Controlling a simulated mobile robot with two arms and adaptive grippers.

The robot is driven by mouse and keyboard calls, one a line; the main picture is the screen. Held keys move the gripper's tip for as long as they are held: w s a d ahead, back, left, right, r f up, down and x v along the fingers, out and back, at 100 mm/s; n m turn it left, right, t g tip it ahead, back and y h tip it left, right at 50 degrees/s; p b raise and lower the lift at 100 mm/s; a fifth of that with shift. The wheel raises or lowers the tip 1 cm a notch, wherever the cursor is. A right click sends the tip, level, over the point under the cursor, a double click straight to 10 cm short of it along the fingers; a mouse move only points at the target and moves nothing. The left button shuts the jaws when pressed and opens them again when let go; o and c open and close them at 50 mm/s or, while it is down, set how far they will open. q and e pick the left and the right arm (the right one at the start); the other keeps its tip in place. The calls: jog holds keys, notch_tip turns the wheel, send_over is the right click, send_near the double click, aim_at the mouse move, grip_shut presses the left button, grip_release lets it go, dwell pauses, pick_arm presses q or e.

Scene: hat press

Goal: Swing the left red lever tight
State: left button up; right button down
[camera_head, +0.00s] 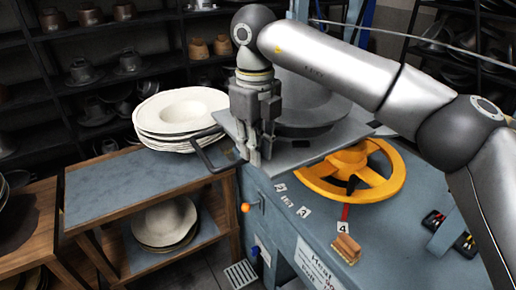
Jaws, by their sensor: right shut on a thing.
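One red lever (346,212) shows as a short red bar below the yellow handwheel (356,174), near the label "4". Whether it is the left lever, and how tight it is, I cannot tell. My right gripper (258,158) is well to the left of it, pointing down at the left edge of a grey plate (300,155). It is shut at the dark loop handle (205,156) on that plate; the exact contact is partly hidden by the fingers. My left gripper is not in view.
A grey hat form (305,105) sits on the plate. A wooden brush (346,248) lies on the blue press table (400,240). White hats (182,115) are stacked on a side cart (110,195). An orange knob (246,207) sticks out in front.

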jog(key=shift+w+r, duration=0.1)
jog(key=shift+r, duration=0.15)
jog(key=c, duration=1.7)
grip_release()
jog(key=shift+a, duration=0.1)
jog(key=shift+o, duration=0.3)
jog(key=shift+a+f, duration=0.15)
notch_tip(320, 180, up, 12)
